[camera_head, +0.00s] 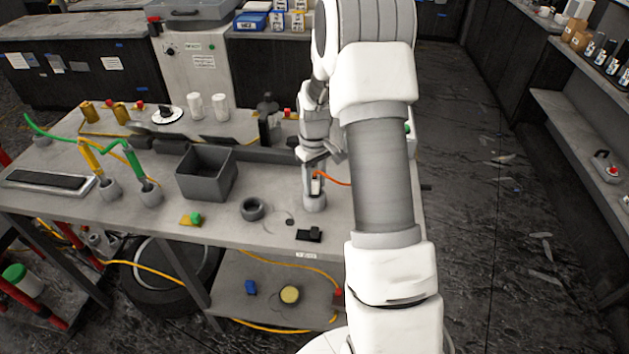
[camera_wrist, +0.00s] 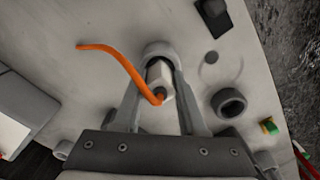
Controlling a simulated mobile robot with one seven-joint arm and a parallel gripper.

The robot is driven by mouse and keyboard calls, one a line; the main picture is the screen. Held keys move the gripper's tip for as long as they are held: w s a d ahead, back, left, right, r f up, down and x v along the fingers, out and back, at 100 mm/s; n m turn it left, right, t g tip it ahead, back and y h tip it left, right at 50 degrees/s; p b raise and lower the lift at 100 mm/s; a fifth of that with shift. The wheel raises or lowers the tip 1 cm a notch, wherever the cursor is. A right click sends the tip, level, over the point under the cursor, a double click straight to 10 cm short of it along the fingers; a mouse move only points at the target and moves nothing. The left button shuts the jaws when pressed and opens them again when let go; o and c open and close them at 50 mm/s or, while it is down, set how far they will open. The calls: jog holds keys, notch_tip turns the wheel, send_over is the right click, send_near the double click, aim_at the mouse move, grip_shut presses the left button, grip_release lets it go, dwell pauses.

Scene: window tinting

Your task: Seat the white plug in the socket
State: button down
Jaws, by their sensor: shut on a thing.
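The white plug (camera_wrist: 155,70) has an orange cable (camera_wrist: 112,50) bending away from its near end. My gripper (camera_wrist: 160,80) is shut on the plug, one finger on each side. The grey round socket (camera_wrist: 158,48) lies straight beyond the plug in the wrist view, with its rim showing around the plug's far end. In the head view my gripper (camera_head: 315,176) points down over the socket (camera_head: 315,203), which stands near the workbench's front edge. The plug's lower end is at the socket's mouth; how deep it sits I cannot tell.
On the workbench (camera_head: 240,268) a grey ring-shaped cup (camera_head: 252,209), a black block (camera_head: 309,235) and a green-topped yellow piece (camera_head: 192,219) lie nearby. A dark open bin (camera_head: 207,174) stands to the left. Free bench surface lies around the socket.

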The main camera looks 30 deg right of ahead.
jog(key=shift+f, duration=0.25)
jog(key=shift+c, duration=2.4)
grip_release()
jog(key=shift+r, duration=0.15)
